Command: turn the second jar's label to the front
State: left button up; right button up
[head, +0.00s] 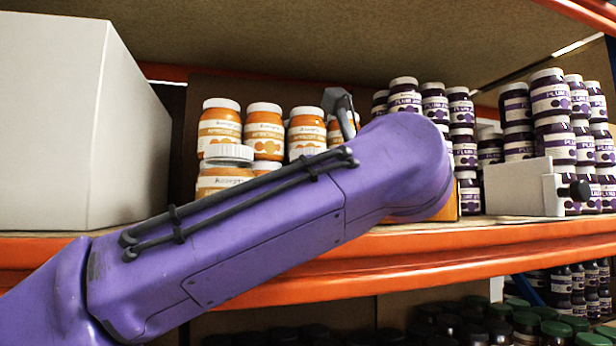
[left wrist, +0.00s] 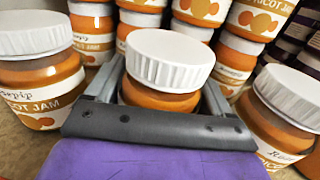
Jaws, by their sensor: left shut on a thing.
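My left gripper (left wrist: 163,84) is shut on the middle front apricot jar (left wrist: 165,60), which has a white lid and orange contents. The jar stands upright between the two grey fingers. No label shows on the small part of its side above the grey palm bar; its lower part is hidden. A left neighbour jar (left wrist: 40,85) shows its label partly turned. A right neighbour jar (left wrist: 270,125) shows part of its label. In the head view my purple left arm hides most of the front row. My right gripper is not in view.
Stacked apricot jars (head: 264,130) stand behind the front row. Plum jam stacks (head: 405,97) stand to the right. A large pale box (head: 75,120) fills the shelf's left side. The orange shelf edge (head: 500,255) runs below, and a pale box (head: 516,187) stands at the right.

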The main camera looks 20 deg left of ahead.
pick_arm(q)
jog(key=shift+s+r+y, duration=0.25)
jog(key=shift+s+y, duration=0.05)
jog(key=shift+s, duration=0.05)
jog(key=shift+w+a+f, duration=0.15)
jog(key=shift+w+a, duration=0.05)
jog(key=shift+w, duration=0.05)
jog(key=shift+s+d+f+b, duration=0.1)
jog(key=shift+s+f+b, duration=0.1)
jog(key=shift+b, duration=0.15)
jog(key=o, duration=1.6)
jog(key=shift+w+f, duration=0.1)
jog(key=b+v, duration=0.2)
jog(key=v, duration=0.8)
jog(key=shift+d+r+b, duration=0.2)
jog(key=shift+b, duration=0.1)
jog(key=shift+s, duration=0.2)
